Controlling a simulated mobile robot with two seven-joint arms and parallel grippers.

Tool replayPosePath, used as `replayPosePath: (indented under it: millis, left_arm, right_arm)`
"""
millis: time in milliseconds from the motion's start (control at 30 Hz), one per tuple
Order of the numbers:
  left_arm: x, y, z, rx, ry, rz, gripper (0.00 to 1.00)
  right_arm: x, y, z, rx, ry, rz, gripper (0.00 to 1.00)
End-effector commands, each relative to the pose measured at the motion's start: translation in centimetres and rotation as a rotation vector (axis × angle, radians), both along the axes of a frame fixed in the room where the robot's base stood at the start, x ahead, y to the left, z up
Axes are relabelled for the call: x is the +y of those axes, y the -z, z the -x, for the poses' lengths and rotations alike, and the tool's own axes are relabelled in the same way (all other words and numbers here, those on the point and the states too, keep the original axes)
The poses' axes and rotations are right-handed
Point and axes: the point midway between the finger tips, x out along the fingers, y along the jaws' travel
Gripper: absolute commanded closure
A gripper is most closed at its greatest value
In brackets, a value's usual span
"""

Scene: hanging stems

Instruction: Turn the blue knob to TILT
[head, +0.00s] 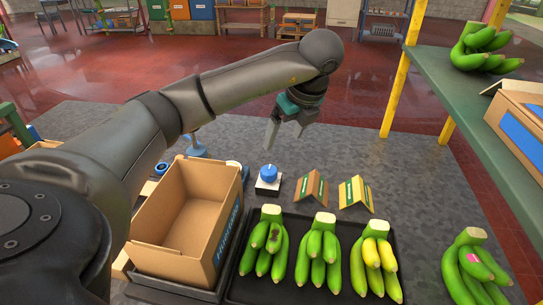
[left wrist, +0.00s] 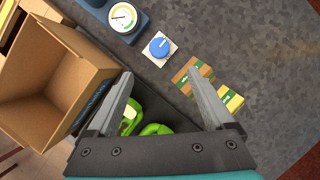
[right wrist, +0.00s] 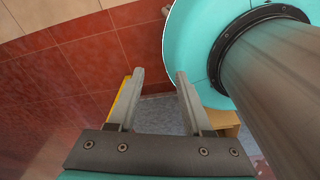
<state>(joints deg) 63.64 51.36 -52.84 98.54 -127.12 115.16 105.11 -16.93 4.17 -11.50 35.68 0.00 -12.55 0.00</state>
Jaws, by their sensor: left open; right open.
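The blue knob (head: 269,171) sits on a small white square plate on the grey table, just right of the open cardboard box. It also shows in the left wrist view (left wrist: 159,47), with a pale pointer line on its top. Any TILT lettering is too small to read. My left gripper (head: 286,136) is open and empty, above and beyond the knob in the head view, apart from it. In the left wrist view the knob lies ahead of the two fingertips. My right gripper (right wrist: 159,75) is open and empty in the right wrist view, and the knob is not seen there.
The cardboard box (head: 228,232) stands left of the knob. Tent cards (head: 311,187) stand to its right. A black tray (head: 334,289) with several banana bunches is in front. A round dial (left wrist: 123,17) is beside the knob. A green shelf (head: 460,105) with yellow posts is at right.

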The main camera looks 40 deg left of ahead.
Motion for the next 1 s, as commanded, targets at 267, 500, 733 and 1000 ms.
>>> replayPosePath:
  millis: [267, 500, 733, 1000]
  left_arm:
    - [1.2, 3.3, -0.2, 0.006, -0.002, 0.000, 0.14]
    - [3.2, 8.1, -0.7, 0.006, -0.003, -0.002, 0.14]
    - [4.8, 12.0, -1.2, 0.004, -0.002, -0.001, 0.14]
    - [5.5, 14.0, -1.6, 0.002, 0.001, 0.001, 0.14]
  right_arm:
    - [-0.7, 1.9, 1.0, 0.017, -0.001, 0.010, 0.50]
    - [-0.9, 2.3, 1.1, 0.019, -0.001, 0.012, 0.50]
    - [-0.8, 2.9, 0.8, 0.014, -0.001, 0.011, 0.50]
    - [-0.8, 3.1, 0.4, 0.007, -0.001, 0.011, 0.50]
